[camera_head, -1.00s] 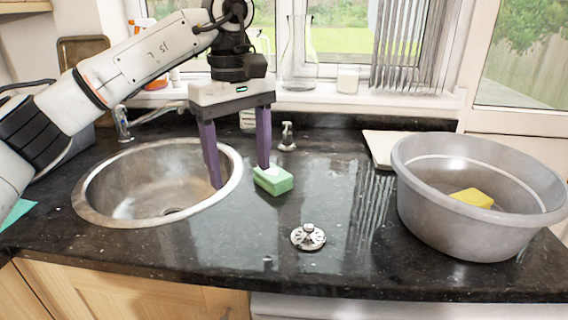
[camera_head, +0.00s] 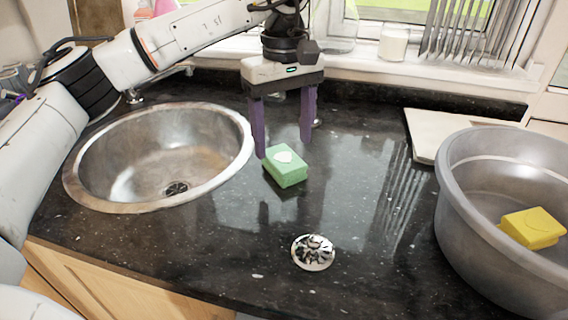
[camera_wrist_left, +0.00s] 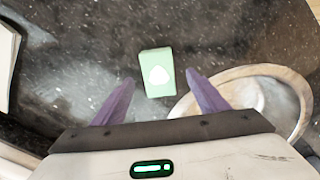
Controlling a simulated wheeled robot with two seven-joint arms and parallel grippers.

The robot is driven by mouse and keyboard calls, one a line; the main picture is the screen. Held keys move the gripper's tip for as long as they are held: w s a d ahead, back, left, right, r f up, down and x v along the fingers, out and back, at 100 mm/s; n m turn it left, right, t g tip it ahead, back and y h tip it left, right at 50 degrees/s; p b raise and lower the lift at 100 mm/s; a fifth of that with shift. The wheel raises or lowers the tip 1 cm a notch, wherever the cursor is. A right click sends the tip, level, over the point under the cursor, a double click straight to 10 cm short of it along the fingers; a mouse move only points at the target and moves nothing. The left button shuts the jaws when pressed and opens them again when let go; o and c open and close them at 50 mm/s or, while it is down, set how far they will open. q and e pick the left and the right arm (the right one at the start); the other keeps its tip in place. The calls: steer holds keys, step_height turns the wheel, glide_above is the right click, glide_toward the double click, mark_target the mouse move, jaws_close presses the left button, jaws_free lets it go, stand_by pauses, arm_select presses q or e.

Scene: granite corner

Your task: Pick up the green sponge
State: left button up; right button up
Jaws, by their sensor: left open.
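The green sponge (camera_head: 288,176) lies on the black granite counter, just right of the sink, with a pale mark on its top. My left gripper (camera_head: 283,148) is open and empty, its purple fingers pointing down. In the head view its fingertips appear at and just behind the sponge's far side. In the left wrist view the sponge (camera_wrist_left: 157,84) shows between and a little beyond the two fingertips (camera_wrist_left: 159,82). I cannot tell the exact height of the fingertips over the counter. My right gripper is not in view.
A round metal sink (camera_head: 246,160) is on the left. A grey basin (camera_head: 455,215) holding a yellow sponge (camera_head: 533,228) stands at the right. A metal strainer (camera_head: 313,252) lies in front of the green sponge. A pale board (camera_head: 436,141) lies behind the basin.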

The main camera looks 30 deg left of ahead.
mark_target(284, 157)
arm_select(q)
steer(key=f, duration=0.4)
steer(key=shift+w+a+f, duration=0.1)
steer(key=shift+w+a, duration=0.1)
steer(key=shift+w, duration=0.05)
steer(key=c, duration=1.1)
step_height(284, 157, up, 10)
steer(key=shift+r, duration=0.1)
steer(key=shift+c, duration=0.2)
steer(key=o, duration=0.5)
steer(key=c, duration=0.4)
